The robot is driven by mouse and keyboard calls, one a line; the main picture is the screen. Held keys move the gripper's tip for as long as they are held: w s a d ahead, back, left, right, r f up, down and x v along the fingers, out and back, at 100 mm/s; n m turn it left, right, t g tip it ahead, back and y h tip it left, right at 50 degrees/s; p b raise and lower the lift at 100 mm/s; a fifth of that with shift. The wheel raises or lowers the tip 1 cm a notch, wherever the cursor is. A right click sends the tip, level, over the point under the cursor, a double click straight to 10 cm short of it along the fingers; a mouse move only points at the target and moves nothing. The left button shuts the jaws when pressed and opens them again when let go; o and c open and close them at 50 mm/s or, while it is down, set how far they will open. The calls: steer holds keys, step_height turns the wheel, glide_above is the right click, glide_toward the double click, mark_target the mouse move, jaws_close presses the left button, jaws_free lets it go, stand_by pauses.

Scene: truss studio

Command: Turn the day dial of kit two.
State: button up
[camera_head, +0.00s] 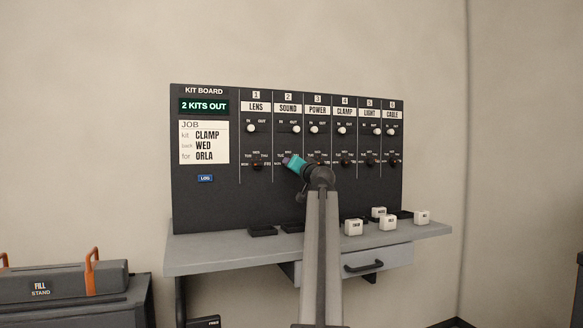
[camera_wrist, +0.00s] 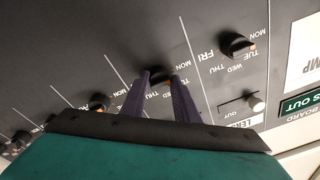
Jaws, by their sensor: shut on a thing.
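The kit board (camera_head: 205,212) is a dark upright panel with numbered columns. Column two is labelled SOUND (camera_head: 288,109). Its day dial (camera_wrist: 159,74) is a small black knob with an orange mark, between my fingers in the wrist view. My gripper (camera_head: 286,160), teal with purple fingers, reaches the board at column two and is shut on that dial. In the head view the gripper hides the dial and some day letters, so its setting is unclear. The SOUND slider (camera_head: 296,129) sits at OUT.
The LENS dial (camera_head: 257,164) is left of my gripper and the POWER dial is close on the right. A grey shelf (camera_head: 215,251) below holds black pads and several white labelled blocks (camera_head: 354,227). The job card (camera_head: 204,142) reads CLAMP, WED, ORLA. The display (camera_head: 204,106) reads 2 KITS OUT.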

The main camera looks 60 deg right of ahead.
steer(key=o, duration=1.1)
steer(key=shift+r, duration=0.1)
steer(key=shift+c, duration=0.2)
steer(key=shift+s+a, duration=0.1)
steer(key=p+v, duration=0.2)
steer(key=v, duration=1.1)
steer(key=shift+a, duration=0.2)
steer(key=shift+s, duration=0.15)
